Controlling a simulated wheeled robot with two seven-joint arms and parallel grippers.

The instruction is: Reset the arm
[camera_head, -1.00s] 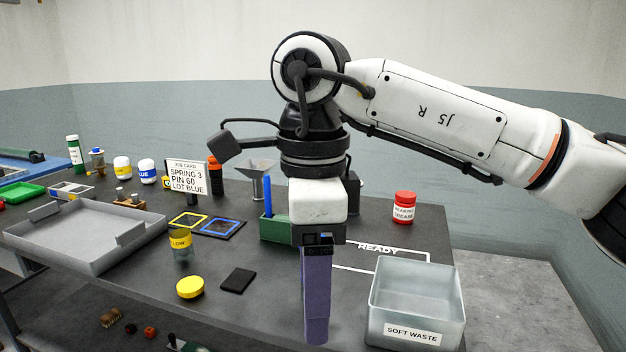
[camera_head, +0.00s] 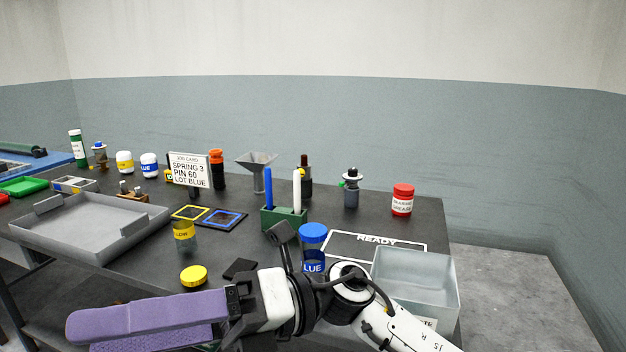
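My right arm (camera_head: 405,330) comes in from the bottom right, low in front of the table. Its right gripper (camera_head: 80,335) has purple fingers pointing left, near the bottom left of the view. The two fingers look apart, with the ribbed inner face of the lower one showing and nothing between them. My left gripper is not in view.

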